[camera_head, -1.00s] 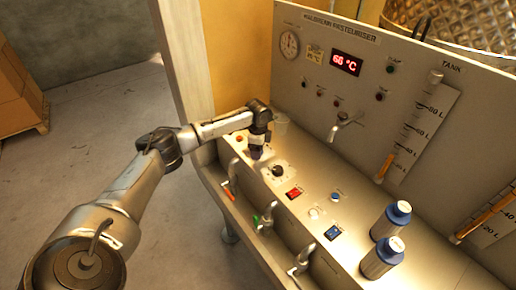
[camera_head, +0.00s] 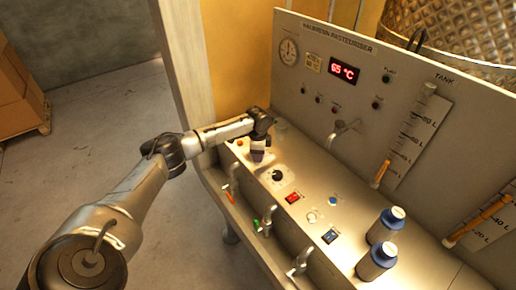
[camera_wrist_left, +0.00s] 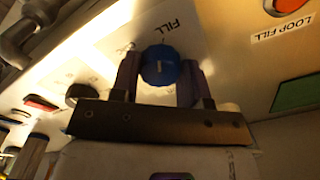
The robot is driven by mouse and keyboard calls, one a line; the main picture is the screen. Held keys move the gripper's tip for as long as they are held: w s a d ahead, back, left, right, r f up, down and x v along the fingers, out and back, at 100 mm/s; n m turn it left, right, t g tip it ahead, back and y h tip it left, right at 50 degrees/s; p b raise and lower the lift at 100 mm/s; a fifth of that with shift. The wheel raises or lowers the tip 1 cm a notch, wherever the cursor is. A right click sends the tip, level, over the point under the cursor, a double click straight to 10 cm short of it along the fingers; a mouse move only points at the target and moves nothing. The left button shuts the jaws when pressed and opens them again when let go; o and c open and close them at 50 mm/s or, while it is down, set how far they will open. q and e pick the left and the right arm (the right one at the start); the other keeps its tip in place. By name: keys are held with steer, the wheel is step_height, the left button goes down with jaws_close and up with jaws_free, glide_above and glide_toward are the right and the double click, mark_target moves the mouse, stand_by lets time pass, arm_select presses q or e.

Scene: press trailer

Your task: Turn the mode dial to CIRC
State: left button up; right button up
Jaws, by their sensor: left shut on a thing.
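The mode dial appears to be the blue round knob (camera_wrist_left: 158,66) between my left gripper's fingers in the left wrist view. A short pale mark shows on its face, and a FILL label stands just beyond it. Other lettering around it is too small to read, and I cannot make out CIRC. My left gripper (camera_wrist_left: 158,80) is shut on the knob, one finger on each side. In the head view my left gripper (camera_head: 258,154) points down at the panel's far left part and hides the knob. My right gripper is not in view.
Levers line the front edge. Two blue-capped bottles (camera_head: 386,225) stand at right. A tap (camera_head: 341,130) juts from the upright panel, whose display (camera_head: 344,71) reads 65 °C.

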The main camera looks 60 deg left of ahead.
arm_select(q)
steer(key=n+p, duration=0.2)
steer(key=p, duration=0.1)
steer(key=n+p, duration=0.2)
steer(key=p, duration=0.1)
steer(key=n+p, duration=0.3)
steer(key=shift+r, duration=0.3)
steer(key=n+p, duration=0.2)
steer(key=n, duration=0.1)
steer(key=shift+f+p, duration=0.15)
steer(key=shift+p, duration=0.25)
steer(key=shift+n+p, duration=0.6)
steer(key=shift+n, duration=0.4)
steer(key=shift+f, duration=0.1)
steer(key=o, duration=0.9)
